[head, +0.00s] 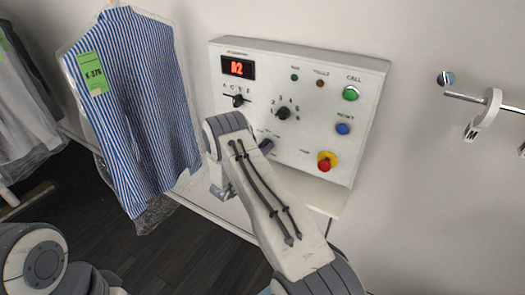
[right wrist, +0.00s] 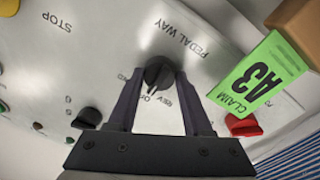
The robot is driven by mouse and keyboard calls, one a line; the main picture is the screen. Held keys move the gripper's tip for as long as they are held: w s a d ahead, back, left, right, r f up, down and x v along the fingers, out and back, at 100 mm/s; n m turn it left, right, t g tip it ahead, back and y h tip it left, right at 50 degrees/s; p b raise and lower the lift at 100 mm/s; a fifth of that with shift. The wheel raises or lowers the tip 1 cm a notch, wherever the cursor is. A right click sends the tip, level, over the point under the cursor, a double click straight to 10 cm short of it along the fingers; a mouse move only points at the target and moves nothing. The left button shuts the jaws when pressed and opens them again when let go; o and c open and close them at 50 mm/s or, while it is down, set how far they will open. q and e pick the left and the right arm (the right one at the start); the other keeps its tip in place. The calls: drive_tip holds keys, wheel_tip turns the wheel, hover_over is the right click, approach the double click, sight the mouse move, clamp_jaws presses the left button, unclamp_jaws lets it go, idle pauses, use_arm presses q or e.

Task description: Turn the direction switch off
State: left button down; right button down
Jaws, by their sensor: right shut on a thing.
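In the head view my right arm covers this switch on the white control panel (head: 310,62). My left arm shows at the lower left of the head view, with its gripper out of sight.
A green A3 claim tag (right wrist: 256,78) and a brown block (right wrist: 296,28) are close on the right in the wrist view, near a red knob (right wrist: 243,125). A bagged striped shirt (head: 135,105) hangs left of the panel. A red stop button (head: 326,161) is right of my arm.

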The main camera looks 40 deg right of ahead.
idle(0.3)
drive_tip(key=shift+c, duration=1.6)
unclamp_jaws()
drive_tip(key=b+v, duration=0.4)
drive_tip(key=v, duration=0.6)
drive_tip(key=shift+a, duration=0.2)
